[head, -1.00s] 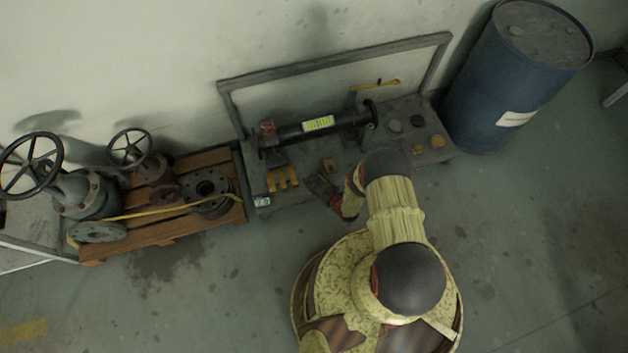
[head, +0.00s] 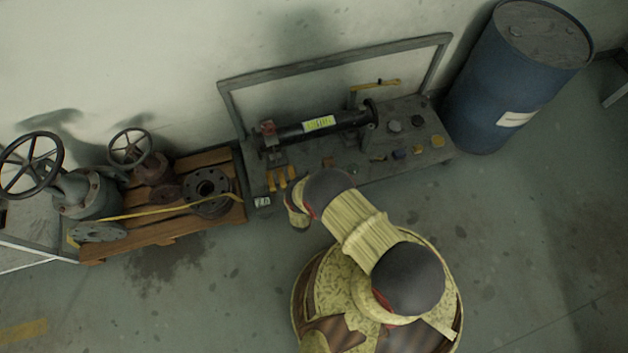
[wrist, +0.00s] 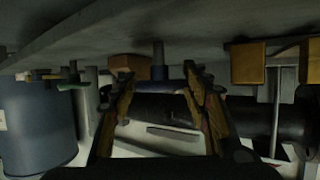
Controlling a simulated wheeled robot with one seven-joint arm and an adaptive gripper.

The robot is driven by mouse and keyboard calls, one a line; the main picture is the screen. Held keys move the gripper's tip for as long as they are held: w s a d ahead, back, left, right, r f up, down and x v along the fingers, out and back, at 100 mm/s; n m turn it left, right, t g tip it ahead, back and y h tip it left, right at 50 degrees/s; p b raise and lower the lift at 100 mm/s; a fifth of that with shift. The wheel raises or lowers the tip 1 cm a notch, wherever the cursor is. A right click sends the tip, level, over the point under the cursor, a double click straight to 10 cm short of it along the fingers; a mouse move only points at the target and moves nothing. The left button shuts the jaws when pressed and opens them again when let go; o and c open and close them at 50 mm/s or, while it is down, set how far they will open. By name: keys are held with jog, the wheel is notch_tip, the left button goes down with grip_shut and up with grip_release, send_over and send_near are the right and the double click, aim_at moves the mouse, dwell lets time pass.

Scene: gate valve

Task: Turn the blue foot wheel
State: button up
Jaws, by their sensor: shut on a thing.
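In the wrist view, which looks upside down, my gripper (wrist: 160,82) has its two fingers on either side of a dark bluish piece (wrist: 163,88) that I take for the blue foot wheel. It sits at the end of a short dark post (wrist: 158,60) joined to the bench top. The gripper is shut on it. The view is dim, so the wheel's rim and turn angle cannot be made out. In the head view my arm covers the gripper and this wheel at the bench's front edge.
The bench (head: 350,175) carries a black pipe (head: 320,125) with a label. A blue drum (head: 515,75) stands right; a pallet (head: 165,227) with valves stands left. The floor in front is clear.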

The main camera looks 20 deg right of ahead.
jog(key=shift+m+g+h, duration=0.6)
jog(key=shift+m+h, duration=0.4)
jog(key=shift+h, duration=0.1)
jog(key=shift+w, duration=0.1)
jog(key=o, duration=1.2)
jog(key=v, duration=1.2)
